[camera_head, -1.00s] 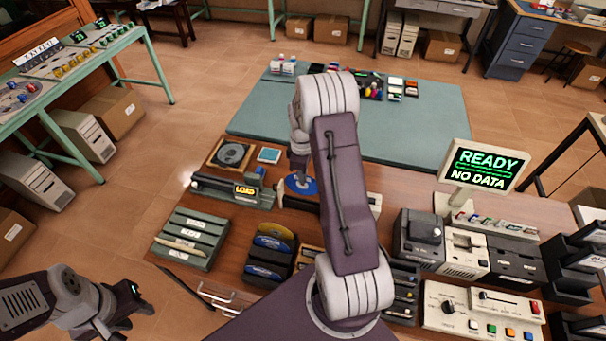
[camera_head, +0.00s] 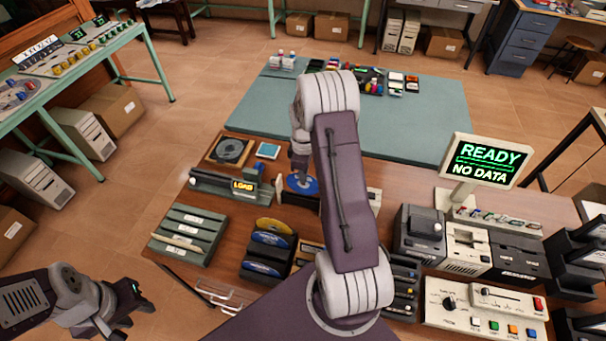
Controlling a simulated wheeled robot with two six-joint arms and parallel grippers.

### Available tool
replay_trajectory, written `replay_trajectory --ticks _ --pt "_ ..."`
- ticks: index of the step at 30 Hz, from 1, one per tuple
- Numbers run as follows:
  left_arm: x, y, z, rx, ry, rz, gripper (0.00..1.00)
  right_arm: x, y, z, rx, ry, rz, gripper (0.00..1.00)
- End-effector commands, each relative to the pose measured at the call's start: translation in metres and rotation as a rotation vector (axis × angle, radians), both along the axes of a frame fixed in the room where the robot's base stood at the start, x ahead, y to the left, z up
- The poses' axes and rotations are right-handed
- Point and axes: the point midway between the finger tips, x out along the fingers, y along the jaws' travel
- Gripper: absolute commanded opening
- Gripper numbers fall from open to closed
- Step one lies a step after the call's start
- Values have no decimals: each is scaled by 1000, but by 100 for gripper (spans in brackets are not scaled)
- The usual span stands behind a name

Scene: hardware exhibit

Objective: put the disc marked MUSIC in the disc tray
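I cannot tell which thing is the disc tray. The wrist of my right arm is just above and behind the blue-labelled disc; its fingertips are hidden or too small to make out. My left gripper (camera_head: 132,314) is open and empty, low at the left, off the table.
A LOAD display unit (camera_head: 215,188) stands left of the disc. A turntable-like wooden box (camera_head: 230,151) is behind it. A green slotted rack (camera_head: 188,235) is at the table's left. A monitor (camera_head: 486,162) reads READY, NO DATA. Control boxes (camera_head: 485,308) fill the right side.

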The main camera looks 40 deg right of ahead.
Motion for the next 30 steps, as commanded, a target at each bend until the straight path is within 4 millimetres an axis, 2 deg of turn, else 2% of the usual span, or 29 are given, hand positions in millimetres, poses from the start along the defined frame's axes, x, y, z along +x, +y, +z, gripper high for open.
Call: replay_trajectory --ticks 30 --pt "0 0 -2 0 0 0 36 1 1 -9 0 0 0 0"
